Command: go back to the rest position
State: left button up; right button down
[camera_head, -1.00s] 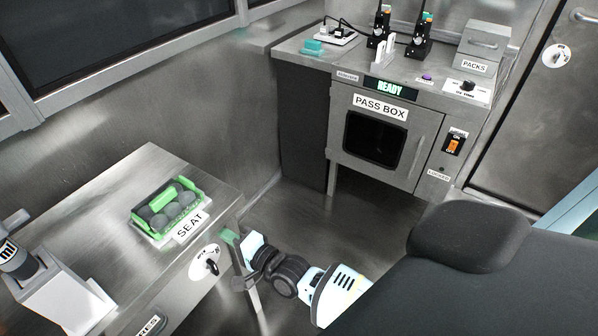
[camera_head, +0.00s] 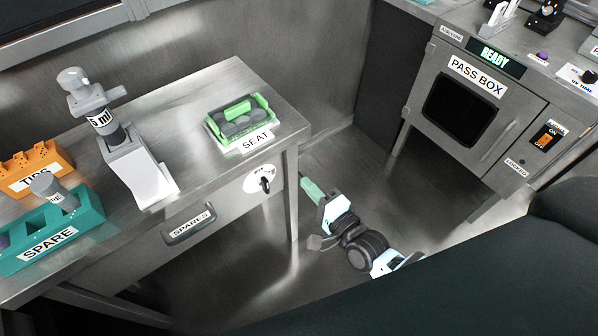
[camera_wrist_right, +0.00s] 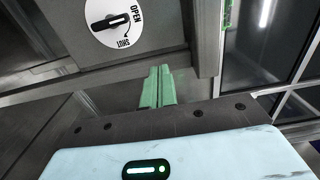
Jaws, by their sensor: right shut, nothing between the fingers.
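My right gripper (camera_head: 308,186) is at the front right corner of the metal bench, below the level of its top and beside a table leg. Its green fingers are shut together with nothing between them. The right wrist view shows the same shut fingers (camera_wrist_right: 158,86) pointing towards the bench front, below a round OPEN/SHUT dial (camera_wrist_right: 115,22). In the head view that dial (camera_head: 262,179) is to the left of the gripper, a little apart from it. My left gripper is in neither view.
The bench (camera_head: 185,100) carries a green SEAT tray (camera_head: 213,130) with grey round items, a pipette in a white stand (camera_head: 140,175), an orange TIPS rack (camera_head: 62,160) and a teal SPARE rack (camera_head: 90,222). The PASS BOX (camera_head: 432,75) stands at right. Floor between is clear.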

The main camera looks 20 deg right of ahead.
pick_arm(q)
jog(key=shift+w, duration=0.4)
pick_arm(e)
jog(key=v, duration=0.3)
jog(key=shift+s+d, duration=0.15)
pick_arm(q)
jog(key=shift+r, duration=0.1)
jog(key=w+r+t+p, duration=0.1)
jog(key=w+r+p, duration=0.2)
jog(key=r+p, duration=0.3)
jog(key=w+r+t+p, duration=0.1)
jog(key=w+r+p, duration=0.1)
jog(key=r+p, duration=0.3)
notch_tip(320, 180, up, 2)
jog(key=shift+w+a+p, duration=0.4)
pick_arm(e)
jog(key=s+d+n+g+h, duration=0.1)
jog(key=s+n+g, duration=0.3)
jog(key=s+n, duration=0.4)
jog(key=s+d+n+g+h, duration=0.2)
jog(key=s+n, duration=0.6)
jog(key=s, duration=1.3)
jog(key=shift+r+g+h, duration=0.15)
jog(key=shift+g+h, duration=0.15)
jog(key=shift+g, duration=0.9)
jog(key=shift+d, duration=0.1)
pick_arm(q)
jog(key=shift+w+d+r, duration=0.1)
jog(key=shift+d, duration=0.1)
